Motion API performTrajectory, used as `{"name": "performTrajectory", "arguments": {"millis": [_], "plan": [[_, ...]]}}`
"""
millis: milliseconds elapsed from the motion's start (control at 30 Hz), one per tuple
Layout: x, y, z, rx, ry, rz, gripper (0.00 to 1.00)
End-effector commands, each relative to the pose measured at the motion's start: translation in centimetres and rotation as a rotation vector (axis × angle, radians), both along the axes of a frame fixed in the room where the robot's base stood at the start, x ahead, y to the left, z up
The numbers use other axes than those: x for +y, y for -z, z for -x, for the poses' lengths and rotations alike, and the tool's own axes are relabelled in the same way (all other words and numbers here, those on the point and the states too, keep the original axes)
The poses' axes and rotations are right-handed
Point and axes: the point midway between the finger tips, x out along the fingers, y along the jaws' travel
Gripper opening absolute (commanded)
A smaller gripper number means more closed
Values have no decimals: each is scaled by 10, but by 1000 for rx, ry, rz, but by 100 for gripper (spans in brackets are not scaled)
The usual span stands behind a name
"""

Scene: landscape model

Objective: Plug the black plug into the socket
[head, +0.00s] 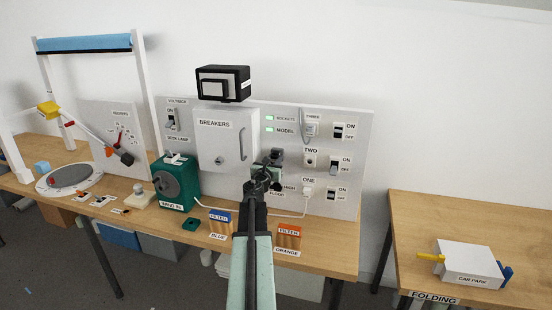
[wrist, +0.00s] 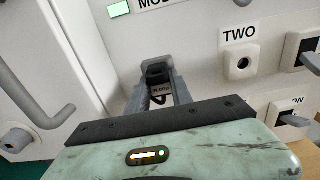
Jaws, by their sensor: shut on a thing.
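My gripper (head: 263,178) is in front of the panel, left of the socket marked TWO, and shut on the black plug (head: 276,154). In the wrist view the black plug (wrist: 157,68) sits between the fingertips of my gripper (wrist: 158,86), its front side hidden from me. The socket TWO (head: 310,160) is a white square with a dark round hole and nothing in it. It also shows in the wrist view (wrist: 242,63), to the right of the plug and apart from it. A grey plug (head: 311,129) is in socket THREE and a white plug (head: 308,191) is in socket ONE.
The breaker box (head: 226,140) with its handle is just left of my gripper. Switches (head: 338,131) line the panel's right side. A white cord crosses the bench.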

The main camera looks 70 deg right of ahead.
Motion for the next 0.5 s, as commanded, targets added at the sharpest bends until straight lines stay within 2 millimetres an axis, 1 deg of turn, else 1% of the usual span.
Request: {"name": "performTrajectory", "arguments": {"millis": [500], "plan": [[7, 0, 0, 0, 0, 0, 0]]}}
